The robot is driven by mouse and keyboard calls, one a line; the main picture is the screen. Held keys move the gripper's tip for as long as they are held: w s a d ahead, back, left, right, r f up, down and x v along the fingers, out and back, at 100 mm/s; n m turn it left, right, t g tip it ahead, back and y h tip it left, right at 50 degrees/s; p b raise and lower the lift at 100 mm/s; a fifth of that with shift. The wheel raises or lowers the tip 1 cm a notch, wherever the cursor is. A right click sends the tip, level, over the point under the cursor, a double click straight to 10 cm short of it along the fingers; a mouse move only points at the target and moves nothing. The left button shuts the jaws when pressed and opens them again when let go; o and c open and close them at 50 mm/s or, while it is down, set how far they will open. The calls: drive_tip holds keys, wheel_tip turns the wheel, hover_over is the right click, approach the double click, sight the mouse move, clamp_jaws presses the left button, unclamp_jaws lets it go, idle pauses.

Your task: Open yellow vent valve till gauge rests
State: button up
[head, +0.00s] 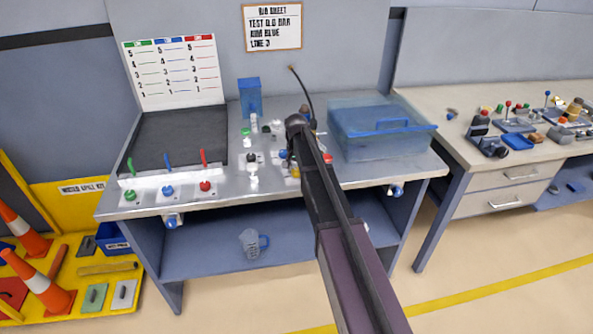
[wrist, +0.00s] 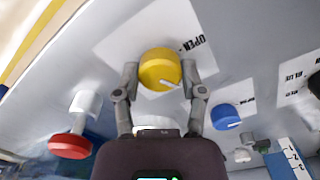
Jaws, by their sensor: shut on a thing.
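The yellow vent valve (wrist: 160,68) is a round knob with a white pointer mark, in the wrist view. It sits over a white label with the word OPEN and an arrow. My gripper (wrist: 158,75) has one finger on each side of the yellow knob and is shut on it. In the head view my arm hides most of this spot; only a bit of yellow (head: 295,172) shows beside it. A board with green, blue and red scales (head: 174,72) stands at the back left of the bench. I cannot tell which gauge belongs to the valve.
A blue knob (wrist: 226,117) is right of the gripper and a red knob (wrist: 70,146) left of it. A blue translucent bin (head: 380,130) stands on the bench's right side. Green, blue and red levers stand at the front left. A jug (head: 250,243) is on the lower shelf.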

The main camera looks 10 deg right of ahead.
drive_tip(key=n, duration=0.6)
drive_tip(key=shift+n, duration=0.3)
drive_tip(key=n, duration=0.5)
drive_tip(key=shift+s, duration=0.1)
drive_tip(key=shift+n, duration=0.3)
drive_tip(key=o, duration=1.1)
drive_tip(key=shift+o, duration=0.2)
drive_tip(key=shift+m, duration=0.4)
